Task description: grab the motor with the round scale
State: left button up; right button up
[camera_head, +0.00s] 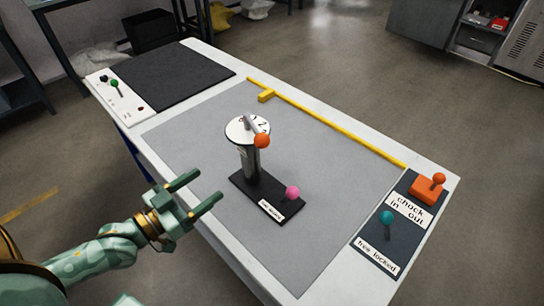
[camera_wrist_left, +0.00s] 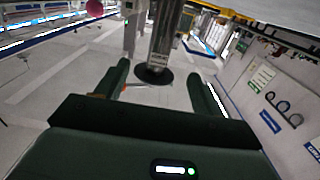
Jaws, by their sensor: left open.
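The motor with the round scale (camera_head: 250,156) stands upright on the grey mat. It has a white round dial (camera_head: 240,131) on top with a pointer and an orange knob (camera_head: 262,141), above a silver cylinder. Its black base (camera_head: 252,189) carries a pink knob (camera_head: 292,192) and a small label. My left gripper (camera_head: 203,192) is open and empty, to the left of the motor and apart from it. In the left wrist view, the silver cylinder (camera_wrist_left: 163,42) appears ahead between the open fingers (camera_wrist_left: 160,80). My right gripper is not in view.
The grey mat (camera_head: 330,190) is mostly clear. A yellow rail (camera_head: 330,125) runs along its far side. A panel with teal and orange knobs (camera_head: 400,222) sits at the right. A black pad (camera_head: 165,72) and a white strip with a green knob (camera_head: 112,92) lie at the far left.

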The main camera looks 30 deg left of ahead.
aim_at(243, 158)
pick_arm(q)
jog(key=b+x, duration=0.3)
jog(key=x, duration=0.8)
jog(key=shift+w+f, duration=0.1)
jog(key=shift+w, duration=0.25)
jog(key=b+x, duration=0.1)
jog(key=x, duration=0.2)
jog(key=b+x, duration=0.1)
jog(key=shift+w+f+b, duration=0.35)
jog(key=shift+w+f, duration=0.05)
jog(key=shift+w+d+r, duration=0.1)
jog(key=shift+w, duration=0.1)
jog(key=shift+s+r, duration=0.1)
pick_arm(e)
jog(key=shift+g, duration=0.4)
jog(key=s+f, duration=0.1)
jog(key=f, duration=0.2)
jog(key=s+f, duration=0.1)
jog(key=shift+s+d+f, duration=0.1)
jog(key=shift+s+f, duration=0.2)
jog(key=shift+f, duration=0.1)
pick_arm(q)
jog(key=c, duration=1.4)
grip_shut()
jog(key=shift+r, duration=0.15)
